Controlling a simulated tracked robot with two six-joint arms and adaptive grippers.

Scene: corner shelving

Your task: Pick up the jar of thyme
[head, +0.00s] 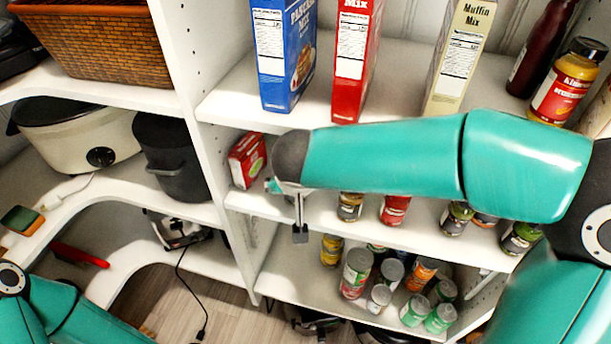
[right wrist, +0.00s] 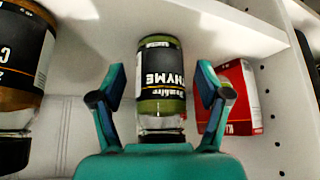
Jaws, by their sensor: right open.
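The jar of thyme (right wrist: 161,78) has a green and black label and shows upside down in the right wrist view. It stands between the two fingers of my right gripper (right wrist: 161,84). The fingers are open, one on each side, with a visible gap to the jar. In the head view my right arm covers the jar, and only a small part of the gripper (head: 300,232) shows below the wrist. My left arm shows at the bottom left of the head view, but its gripper is outside the frame.
A red box (right wrist: 239,97) is close beside one finger; it also shows in the head view (head: 247,160). A brown jar (right wrist: 20,60) stands on the other side. Tall boxes (head: 287,55) fill the shelf above, and several cans (head: 357,272) stand below.

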